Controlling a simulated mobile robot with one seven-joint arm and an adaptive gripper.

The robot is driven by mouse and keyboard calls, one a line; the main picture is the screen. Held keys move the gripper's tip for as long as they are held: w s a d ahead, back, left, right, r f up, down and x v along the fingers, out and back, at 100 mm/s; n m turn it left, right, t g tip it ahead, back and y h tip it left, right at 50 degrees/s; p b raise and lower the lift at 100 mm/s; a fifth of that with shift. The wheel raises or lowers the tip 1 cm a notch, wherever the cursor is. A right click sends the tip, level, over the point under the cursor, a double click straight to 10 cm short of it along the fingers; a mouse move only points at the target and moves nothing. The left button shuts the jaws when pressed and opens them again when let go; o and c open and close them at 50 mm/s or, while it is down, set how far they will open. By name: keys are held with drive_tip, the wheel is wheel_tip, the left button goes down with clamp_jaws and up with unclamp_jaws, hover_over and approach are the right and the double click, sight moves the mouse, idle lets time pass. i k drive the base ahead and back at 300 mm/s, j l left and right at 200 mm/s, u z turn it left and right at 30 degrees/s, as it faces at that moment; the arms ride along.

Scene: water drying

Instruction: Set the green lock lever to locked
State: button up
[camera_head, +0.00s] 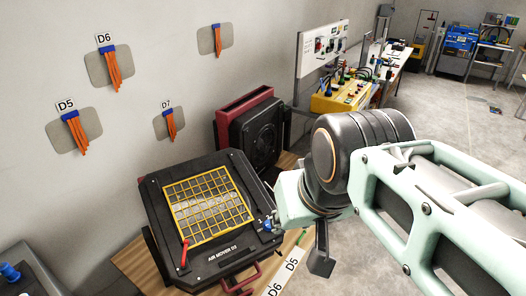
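The black air mover (150,215), labelled "AIR MOVER D5" or similar, lies with its yellow grille (207,210) facing up. A red lever (184,253) stands at the grille's near left corner. A small blue part (268,226) sits on the unit's right edge, close beside my arm's end. A small green sliver (301,237) shows right of it; I cannot tell if this is the lock lever. My mint-green arm comes in from the right and covers this area. A dark piece below the wrist may be part of my gripper; the fingers' opening cannot be made out.
A second black unit with a red frame (246,101) stands behind, against the wall. Orange cable bundles (112,70) hang on wall plates marked D5, D6 and D7. A yellow case (342,97) and benches stand farther back. The grey floor (455,125) at right is mostly clear.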

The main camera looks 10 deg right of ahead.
sight(304, 232)
drive_tip(key=l+z, duration=0.1)
drive_tip(key=z, duration=0.45)
drive_tip(key=j, duration=0.1)
drive_tip(key=i+l+u, duration=0.15)
drive_tip(key=l, duration=0.2)
drive_tip(key=i+l+u, duration=0.35)
drive_tip(key=l, duration=0.35)
drive_tip(key=i+l, duration=0.25)
drive_tip(key=l, duration=0.2)
drive_tip(key=i+l, duration=0.25)
drive_tip(key=l, duration=0.15)
drive_tip(key=i+l, duration=0.25)
drive_tip(key=l, duration=0.2)
drive_tip(key=l+u, duration=0.15)
drive_tip(key=u, duration=0.3)
drive_tip(key=i+l+u, duration=0.1)
drive_tip(key=u, duration=0.95)
